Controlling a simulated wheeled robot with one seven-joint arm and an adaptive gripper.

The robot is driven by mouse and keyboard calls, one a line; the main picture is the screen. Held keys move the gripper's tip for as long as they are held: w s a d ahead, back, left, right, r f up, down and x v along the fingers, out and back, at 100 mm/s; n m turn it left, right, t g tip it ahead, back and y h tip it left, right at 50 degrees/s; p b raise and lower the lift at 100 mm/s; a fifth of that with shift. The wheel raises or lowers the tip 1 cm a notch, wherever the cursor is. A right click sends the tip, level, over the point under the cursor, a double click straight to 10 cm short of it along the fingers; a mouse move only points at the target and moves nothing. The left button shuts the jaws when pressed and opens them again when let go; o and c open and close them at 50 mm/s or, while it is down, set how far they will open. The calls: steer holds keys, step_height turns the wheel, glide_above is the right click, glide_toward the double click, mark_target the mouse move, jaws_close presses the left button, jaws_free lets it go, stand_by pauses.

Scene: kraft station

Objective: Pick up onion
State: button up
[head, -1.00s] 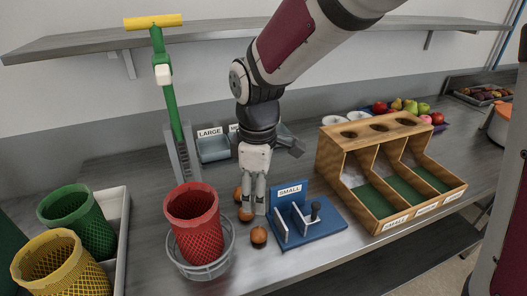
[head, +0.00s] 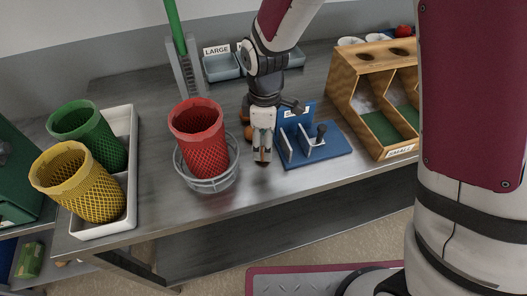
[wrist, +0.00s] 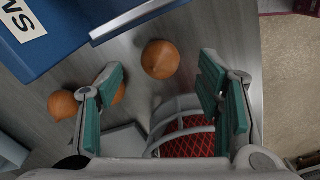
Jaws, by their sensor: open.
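One brown onion (wrist: 160,59) lies alone on the metal counter in the wrist view, ahead of and between the spread fingers of my gripper (wrist: 166,85). A second onion (wrist: 62,105) lies left of the left finger. A third onion (wrist: 118,95) is partly hidden by that finger. In the head view my gripper (head: 262,152) points down at the counter, with its fingers hiding most of the front onion. Another onion (head: 249,132) shows just behind the fingers. The gripper is open and holds nothing.
A red mesh basket (head: 199,135) in a wire ring stands left of my gripper. A wooden compartment box (head: 355,90) is farther right. Green (head: 90,135) and yellow (head: 80,180) baskets sit in a white tray.

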mark_target(263, 147)
step_height(263, 147, down, 4)
steer(key=shift+a+f, duration=0.1)
steer(key=shift+a, duration=0.05)
steer(key=c, duration=1.2)
steer(key=shift+r, duration=0.95)
steer(key=shift+s+r, duration=0.3)
steer(key=shift+r, duration=0.65)
steer(key=s, duration=0.5)
steer(key=s+d+r, duration=0.1)
steer(key=s, duration=0.9)
steer(key=shift+s+d+r+b, duration=0.15)
steer(key=shift+d+b, duration=0.05)
steer(key=shift+b, duration=0.15)
